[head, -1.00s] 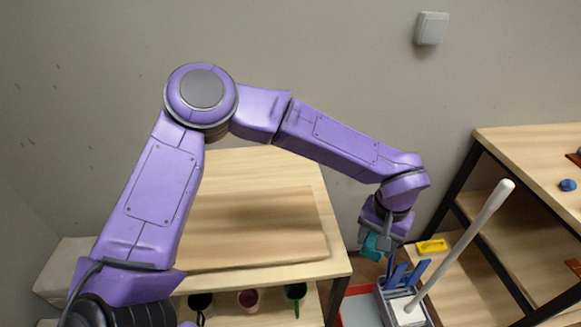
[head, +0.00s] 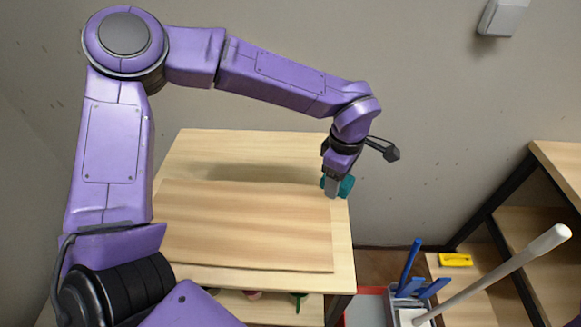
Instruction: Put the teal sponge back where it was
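The teal sponge (head: 347,187) is in the head view, at the right edge of the wooden table (head: 240,150). My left gripper (head: 333,187) points down and is shut on the sponge, which shows on both sides of the finger. The sponge is beside the right edge of a large wooden board (head: 245,225) lying on the table. I cannot tell whether the sponge touches the tabletop. My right gripper is not in view.
A grey caddy (head: 400,302) with blue-handled tools and a long white-handled tool stands right of the table. A yellow item (head: 456,260) lies on a low shelf of the wooden rack (head: 560,165). Cups hang or stand under the tabletop. The back of the tabletop is clear.

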